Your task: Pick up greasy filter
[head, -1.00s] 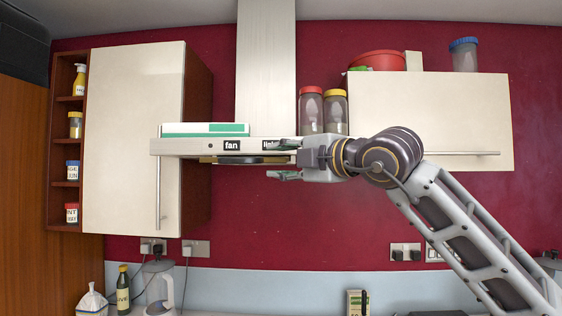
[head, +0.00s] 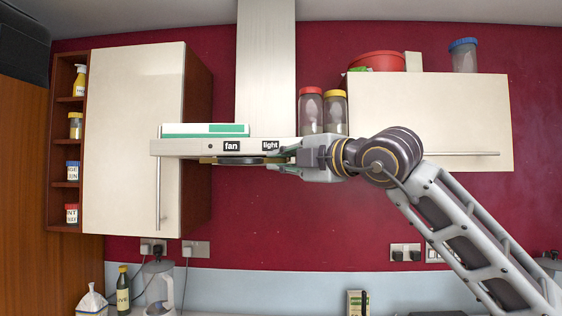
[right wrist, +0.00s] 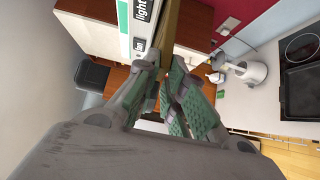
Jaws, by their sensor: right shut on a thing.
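The greasy filter (head: 222,160) shows as a thin yellowish-brown edge under the range hood (head: 185,147), around a dark round part. In the right wrist view the filter (right wrist: 170,32) is a brown strip beside the hood's white front with the "light" label. My right gripper (head: 284,159) reaches in from the right at the hood's right end. It is shut on the filter's near edge, one finger on each side in the right wrist view (right wrist: 166,88). Most of the filter is hidden under the hood. My left gripper is not in view.
A green and white box (head: 205,129) lies on top of the hood. Wall cabinets (head: 130,140) stand left and right (head: 440,115). Two jars (head: 311,110) stand behind my right gripper.

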